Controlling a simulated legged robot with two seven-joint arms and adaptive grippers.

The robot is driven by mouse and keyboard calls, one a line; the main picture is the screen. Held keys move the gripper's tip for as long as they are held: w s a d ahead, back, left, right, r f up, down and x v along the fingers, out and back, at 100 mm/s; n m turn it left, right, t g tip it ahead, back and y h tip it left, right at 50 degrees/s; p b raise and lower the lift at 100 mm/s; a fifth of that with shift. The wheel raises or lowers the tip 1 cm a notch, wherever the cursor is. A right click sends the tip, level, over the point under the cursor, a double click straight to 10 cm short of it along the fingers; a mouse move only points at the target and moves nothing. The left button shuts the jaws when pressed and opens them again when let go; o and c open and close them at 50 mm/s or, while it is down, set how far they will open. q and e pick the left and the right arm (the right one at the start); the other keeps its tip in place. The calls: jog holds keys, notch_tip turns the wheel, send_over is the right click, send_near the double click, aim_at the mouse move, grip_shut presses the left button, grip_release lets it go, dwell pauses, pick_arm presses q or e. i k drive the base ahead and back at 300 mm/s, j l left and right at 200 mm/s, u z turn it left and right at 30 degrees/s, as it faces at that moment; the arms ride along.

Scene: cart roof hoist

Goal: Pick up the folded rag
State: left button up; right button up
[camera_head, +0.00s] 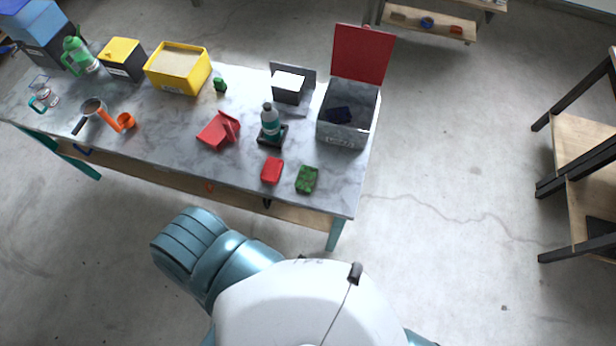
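I cannot tell for sure which thing is the folded rag. A small red, soft-edged block (272,170) lies flat near the table's front edge, left of a speckled green block (306,179). A dark blue folded-looking piece (340,115) lies inside an open grey box (345,137) with a raised red lid (362,54). Neither of my grippers shows. Only parts of my own body and arms are at the bottom of the view, apart from the table.
The long grey table (160,140) also holds a bottle on a dark base (270,122), a red dustpan-like piece (218,131), a yellow box (178,68) and an orange cup (125,120). A wooden shelf rack (588,150) stands at right. Floor between is clear.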

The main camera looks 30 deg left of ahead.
aim_at(306, 178)
jog(key=i+l+u, duration=0.1)
jog(key=u, duration=0.8)
